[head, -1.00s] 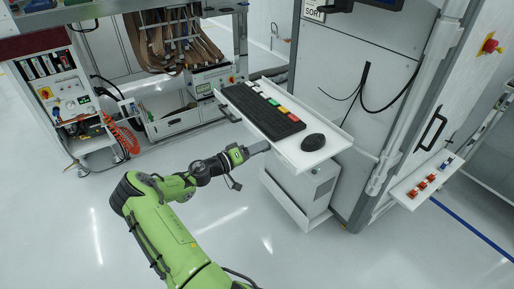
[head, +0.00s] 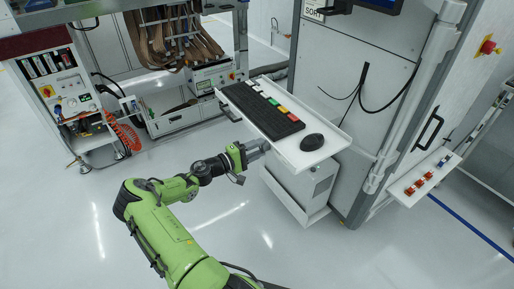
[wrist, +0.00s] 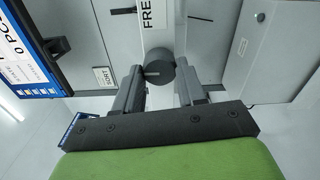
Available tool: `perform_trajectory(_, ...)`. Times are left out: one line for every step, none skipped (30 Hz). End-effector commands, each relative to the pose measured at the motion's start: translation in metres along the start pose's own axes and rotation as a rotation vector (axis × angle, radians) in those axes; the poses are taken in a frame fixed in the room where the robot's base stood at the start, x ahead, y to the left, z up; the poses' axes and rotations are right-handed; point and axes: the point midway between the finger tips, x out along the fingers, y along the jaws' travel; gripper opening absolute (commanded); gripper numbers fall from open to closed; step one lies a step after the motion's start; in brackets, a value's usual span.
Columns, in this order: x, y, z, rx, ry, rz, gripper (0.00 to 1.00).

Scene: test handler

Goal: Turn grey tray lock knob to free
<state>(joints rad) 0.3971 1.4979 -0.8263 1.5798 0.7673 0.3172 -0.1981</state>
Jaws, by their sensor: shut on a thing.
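The grey lock knob (wrist: 160,75) is a dark round knob in the middle of the wrist view, with a short light mark on its face lying roughly sideways in the picture. A white label reading FREE (wrist: 154,18) is just above it in that view. My gripper (wrist: 159,88) has one finger on each side of the knob and is shut on it. In the head view my gripper (head: 262,146) is at the near left edge of the white keyboard tray (head: 318,155). The knob is hidden there.
A black keyboard (head: 262,110) and a mouse (head: 312,142) lie on the tray. A grey box (head: 308,185) stands below it. A screen (wrist: 32,50) and a SORT label (wrist: 103,77) show at the wrist view's left. Floor left of the arm is clear.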

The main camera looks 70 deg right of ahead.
Motion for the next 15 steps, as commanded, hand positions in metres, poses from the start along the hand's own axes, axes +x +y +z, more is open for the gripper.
perform_trajectory(-0.0006, -0.0009, -0.0002, -0.014, 0.001, -0.003, 0.09)
perform_trajectory(-0.0005, -0.0010, -0.0001, -0.020, 0.001, -0.003, 0.09)
perform_trajectory(-0.0005, -0.0012, -0.0001, -0.028, 0.000, -0.003, 0.09)
perform_trajectory(-0.0005, -0.0013, -0.0001, -0.033, 0.001, -0.003, 0.09)
perform_trajectory(-0.0005, -0.0014, -0.0001, -0.037, 0.000, -0.003, 0.09)
perform_trajectory(-0.0005, -0.0015, -0.0001, -0.042, 0.000, -0.003, 0.09)
perform_trajectory(-0.0005, -0.0016, -0.0001, -0.044, 0.000, -0.003, 0.09)
perform_trajectory(-0.0005, -0.0016, -0.0001, -0.046, 0.000, -0.003, 0.09)
perform_trajectory(-0.0005, -0.0017, -0.0001, -0.048, 0.000, -0.003, 0.09)
perform_trajectory(-0.0005, -0.0017, -0.0001, -0.048, 0.000, -0.003, 0.09)
perform_trajectory(-0.0005, -0.0018, -0.0001, -0.049, 0.000, -0.003, 0.09)
perform_trajectory(-0.0005, -0.0018, -0.0001, -0.049, 0.001, -0.003, 0.09)
perform_trajectory(-0.0004, -0.0018, -0.0001, -0.049, 0.001, -0.003, 0.09)
perform_trajectory(-0.0004, -0.0019, -0.0001, -0.049, 0.001, -0.003, 0.09)
perform_trajectory(-0.0004, -0.0019, -0.0001, -0.049, 0.001, -0.003, 0.09)
